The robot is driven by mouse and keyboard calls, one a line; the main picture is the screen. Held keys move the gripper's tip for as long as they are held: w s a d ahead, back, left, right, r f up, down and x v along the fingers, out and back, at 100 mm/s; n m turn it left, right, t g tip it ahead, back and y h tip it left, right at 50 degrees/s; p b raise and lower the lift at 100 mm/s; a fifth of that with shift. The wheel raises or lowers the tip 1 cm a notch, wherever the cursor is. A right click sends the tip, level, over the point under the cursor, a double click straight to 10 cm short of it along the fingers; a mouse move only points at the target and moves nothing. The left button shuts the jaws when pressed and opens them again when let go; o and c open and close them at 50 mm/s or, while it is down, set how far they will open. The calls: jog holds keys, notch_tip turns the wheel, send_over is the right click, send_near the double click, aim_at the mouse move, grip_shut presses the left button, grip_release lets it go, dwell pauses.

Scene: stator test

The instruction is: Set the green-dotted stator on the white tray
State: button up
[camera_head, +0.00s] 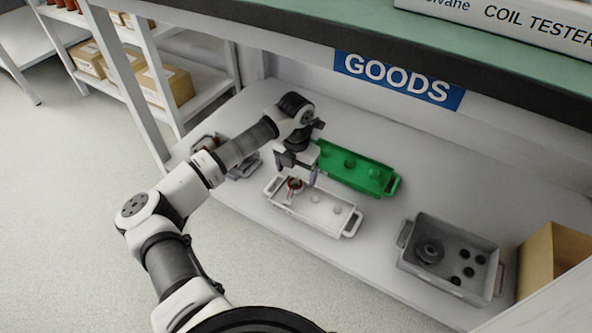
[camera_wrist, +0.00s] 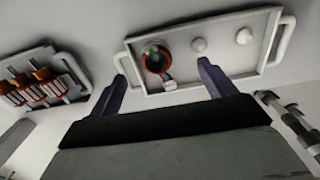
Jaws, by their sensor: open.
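The white tray (camera_head: 322,214) lies on the lower shelf; it also shows in the wrist view (camera_wrist: 212,77). The stator (camera_wrist: 156,60), a copper-coloured ring with a green mark on its upper edge, sits at the left end of the tray. In the head view the stator (camera_head: 294,184) is small and its dot cannot be made out. My gripper (camera_head: 297,178) is above the tray, apart from the stator. In the wrist view its two fingers (camera_wrist: 160,82) are spread wide with nothing between them held.
A green tray (camera_head: 352,172) lies behind the white one. A rack with several copper-wound parts (camera_wrist: 42,88) stands to the left. A grey bin (camera_head: 448,262) with dark parts and a cardboard box (camera_head: 540,262) are at the right. The bench top (camera_head: 330,18) overhangs the shelf.

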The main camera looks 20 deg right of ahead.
notch_tip(320, 180, up, 14)
jog(key=p, duration=0.4)
